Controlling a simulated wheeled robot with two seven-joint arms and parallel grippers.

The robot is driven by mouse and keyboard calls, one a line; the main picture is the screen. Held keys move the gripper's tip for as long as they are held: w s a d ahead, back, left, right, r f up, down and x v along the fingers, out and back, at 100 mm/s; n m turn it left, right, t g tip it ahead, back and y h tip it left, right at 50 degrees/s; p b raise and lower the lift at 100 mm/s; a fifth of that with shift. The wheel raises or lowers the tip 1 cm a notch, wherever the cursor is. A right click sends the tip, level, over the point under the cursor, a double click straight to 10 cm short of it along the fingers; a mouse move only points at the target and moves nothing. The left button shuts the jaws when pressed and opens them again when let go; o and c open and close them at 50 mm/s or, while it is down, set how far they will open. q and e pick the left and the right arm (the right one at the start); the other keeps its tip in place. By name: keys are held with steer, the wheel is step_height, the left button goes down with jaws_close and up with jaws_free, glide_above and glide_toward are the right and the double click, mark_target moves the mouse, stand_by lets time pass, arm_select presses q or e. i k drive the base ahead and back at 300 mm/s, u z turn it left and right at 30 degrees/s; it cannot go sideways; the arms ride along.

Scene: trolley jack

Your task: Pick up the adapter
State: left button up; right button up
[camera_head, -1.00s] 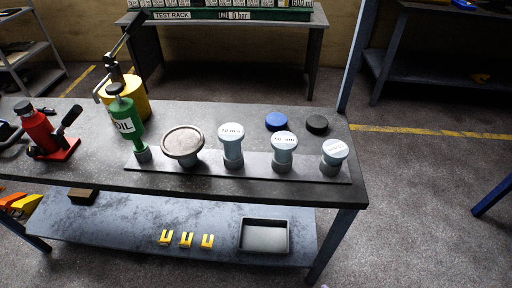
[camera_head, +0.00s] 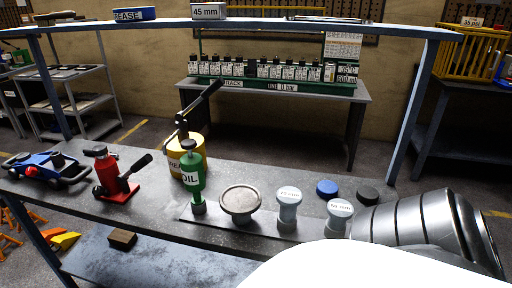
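My silver and white arm covers the right end of the strip and hides whatever stands there. Neither of my grippers shows.
Blue (camera_head: 327,187) and black (camera_head: 368,195) discs lie behind the adapters. An overhead shelf (camera_head: 280,25) crosses above the bench.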

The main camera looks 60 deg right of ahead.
mark_target(339, 210)
steer(key=u, duration=0.45)
steer(key=i, duration=0.45)
steer(key=z, duration=2.3)
